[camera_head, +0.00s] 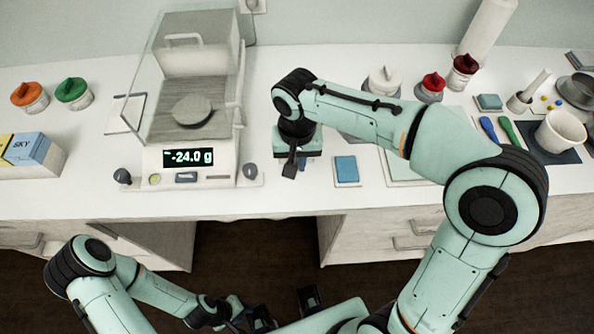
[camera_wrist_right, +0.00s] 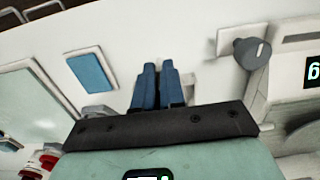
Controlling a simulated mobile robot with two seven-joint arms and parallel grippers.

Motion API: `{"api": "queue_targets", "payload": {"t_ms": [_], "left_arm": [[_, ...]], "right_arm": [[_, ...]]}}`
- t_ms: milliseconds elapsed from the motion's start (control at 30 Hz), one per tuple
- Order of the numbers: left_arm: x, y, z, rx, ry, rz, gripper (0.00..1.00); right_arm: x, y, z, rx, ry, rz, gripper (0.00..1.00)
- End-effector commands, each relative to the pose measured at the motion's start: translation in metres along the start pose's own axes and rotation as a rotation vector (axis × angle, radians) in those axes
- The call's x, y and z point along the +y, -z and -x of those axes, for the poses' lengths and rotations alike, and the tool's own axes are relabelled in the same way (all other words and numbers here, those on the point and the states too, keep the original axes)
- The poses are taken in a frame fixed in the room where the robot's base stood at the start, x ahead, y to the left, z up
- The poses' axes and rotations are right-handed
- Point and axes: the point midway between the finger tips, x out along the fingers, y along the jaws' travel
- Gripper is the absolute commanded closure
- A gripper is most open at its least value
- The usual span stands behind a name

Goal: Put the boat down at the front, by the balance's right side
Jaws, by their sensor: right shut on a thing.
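The balance (camera_head: 215,170) stands left of centre with a glass shield and a round pan (camera_head: 192,110); its display reads -24.0 g. In the right wrist view part of the balance (camera_wrist_right: 285,85) shows at the right edge. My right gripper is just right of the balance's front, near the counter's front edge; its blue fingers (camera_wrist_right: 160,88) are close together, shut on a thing. Pale parts beside the fingers may be the boat, mostly hidden by the fingers and gripper body. In the head view the arm hides it. My left gripper (camera_head: 286,308) is low, before the counter, open and empty.
A blue pad (camera_head: 346,170) lies right of my right gripper. A grey knob (camera_head: 250,172) is at the balance's front right corner. Orange- and green-lidded jars (camera_head: 73,94) stand left.

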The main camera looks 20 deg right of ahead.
Motion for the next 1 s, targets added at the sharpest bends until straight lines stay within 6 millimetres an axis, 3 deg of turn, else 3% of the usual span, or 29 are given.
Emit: {"api": "queue_targets", "payload": {"t_ms": [300,767,800,867,1000], "left_arm": [[-0.003,-0.001,-0.006,-0.003,0.001,0.001,0.65],[-0.004,-0.002,-0.010,-0.004,0.002,0.002,0.65],[-0.004,-0.002,-0.009,-0.004,0.001,0.001,0.65],[-0.004,-0.002,-0.009,-0.004,0.001,0.001,0.65],[-0.004,-0.002,-0.009,-0.004,0.001,0.001,0.65]], "right_arm": [[0.001,0.000,-0.041,-0.003,-0.001,-0.001,1.00],[0.000,0.000,-0.049,0.000,0.001,-0.001,1.00],[0.000,0.000,-0.048,0.000,0.001,-0.001,0.81],[0.000,0.000,-0.048,0.000,0.001,-0.001,0.65],[0.000,0.000,-0.047,0.000,0.001,-0.001,0.65]]}}
